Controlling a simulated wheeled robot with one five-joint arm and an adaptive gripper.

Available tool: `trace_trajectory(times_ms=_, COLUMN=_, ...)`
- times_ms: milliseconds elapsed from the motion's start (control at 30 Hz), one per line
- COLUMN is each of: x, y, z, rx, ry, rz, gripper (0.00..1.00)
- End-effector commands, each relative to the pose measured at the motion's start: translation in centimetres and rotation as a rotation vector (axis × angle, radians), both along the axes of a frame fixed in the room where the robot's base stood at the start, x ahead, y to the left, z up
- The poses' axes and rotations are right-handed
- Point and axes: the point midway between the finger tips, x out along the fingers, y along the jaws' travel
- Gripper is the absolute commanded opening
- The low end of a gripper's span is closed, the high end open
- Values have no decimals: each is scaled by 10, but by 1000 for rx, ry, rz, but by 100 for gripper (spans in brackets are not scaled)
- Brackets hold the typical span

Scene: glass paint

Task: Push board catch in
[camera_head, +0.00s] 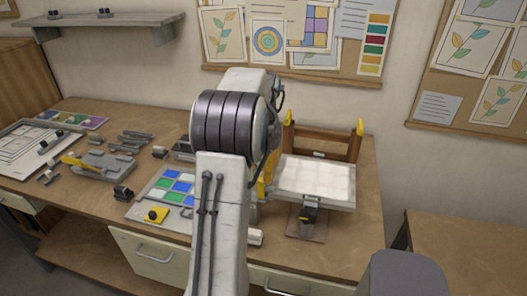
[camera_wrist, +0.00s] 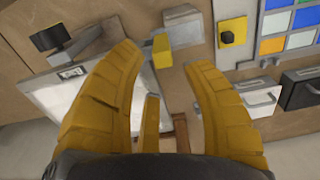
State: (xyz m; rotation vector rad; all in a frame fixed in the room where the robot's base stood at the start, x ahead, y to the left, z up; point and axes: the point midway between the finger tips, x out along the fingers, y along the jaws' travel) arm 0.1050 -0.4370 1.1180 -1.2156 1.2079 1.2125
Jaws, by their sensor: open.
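A pale, square-panelled board (camera_head: 315,178) rests tilted on a wooden stand at the right of the bench. In the wrist view the board (camera_wrist: 62,96) lies at left, partly behind a finger, and the dark catch block (camera_wrist: 47,38) is at upper left. My gripper (camera_wrist: 163,57) is open with nothing between its yellow fingers. A small yellow block (camera_wrist: 161,50) shows beyond the fingertips. In the head view my arm hides most of the gripper, left of the board.
A panel of coloured glass tiles (camera_head: 172,186) lies left of my arm, with a yellow block with a black knob (camera_head: 156,215) near it. A white cylinder (camera_head: 255,237) lies near the front edge. A grey and yellow tool (camera_head: 104,164) sits farther left. Yellow-tipped posts (camera_head: 360,127) rise behind the board.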

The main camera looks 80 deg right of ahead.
Motion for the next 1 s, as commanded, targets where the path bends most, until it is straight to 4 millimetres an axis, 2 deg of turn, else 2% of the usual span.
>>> trace_trajectory(times_ms=200, x=0, y=-1, z=37, rx=-3, ry=0, rz=-1, gripper=44)
trace_trajectory(times_ms=400, x=0, y=-1, z=58, rx=-3, ry=0, rz=-1, gripper=44)
trace_trajectory(times_ms=600, x=0, y=0, z=68, rx=-1, ry=0, rz=-1, gripper=44)
trace_trajectory(times_ms=1000, x=0, y=0, z=69, rx=-1, ry=0, rz=-1, gripper=44)
